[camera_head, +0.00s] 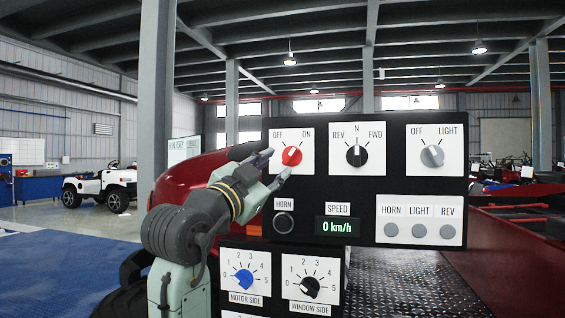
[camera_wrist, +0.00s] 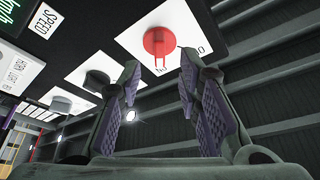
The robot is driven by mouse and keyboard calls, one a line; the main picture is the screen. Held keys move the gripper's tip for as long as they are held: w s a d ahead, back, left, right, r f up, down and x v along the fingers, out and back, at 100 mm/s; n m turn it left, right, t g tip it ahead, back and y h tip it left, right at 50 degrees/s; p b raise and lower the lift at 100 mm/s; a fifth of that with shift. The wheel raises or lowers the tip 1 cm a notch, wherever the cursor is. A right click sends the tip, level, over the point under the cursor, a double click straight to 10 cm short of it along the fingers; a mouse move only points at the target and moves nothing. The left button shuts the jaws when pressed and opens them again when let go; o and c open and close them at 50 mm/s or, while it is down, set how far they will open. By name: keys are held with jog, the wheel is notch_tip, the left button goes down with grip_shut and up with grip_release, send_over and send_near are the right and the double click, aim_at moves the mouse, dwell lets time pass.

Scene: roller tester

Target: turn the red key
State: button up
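The red key (camera_head: 291,155) is a round red knob on a white plate marked OFF and ON, at the upper left of the black control panel (camera_head: 320,182). In the wrist view the red key (camera_wrist: 159,42) sits at the upper middle, above and between the fingers. My gripper (camera_head: 274,164) is just in front of the plate, with one fingertip to the left of the key and one at its lower right. The wrist view shows my gripper (camera_wrist: 157,82) open, with a gap between its purple pads. Nothing is held. I cannot tell whether a finger touches the key.
A black REV/N/FWD knob (camera_head: 357,155) and a grey OFF/LIGHT knob (camera_head: 432,156) are right of the key. A HORN button (camera_head: 284,222) and a speed display (camera_head: 337,226) reading 0 km/h are below. Blue (camera_head: 244,280) and black (camera_head: 310,287) knobs are lower down.

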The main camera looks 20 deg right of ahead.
jog(key=v, duration=0.6)
jog(key=shift+s, duration=0.1)
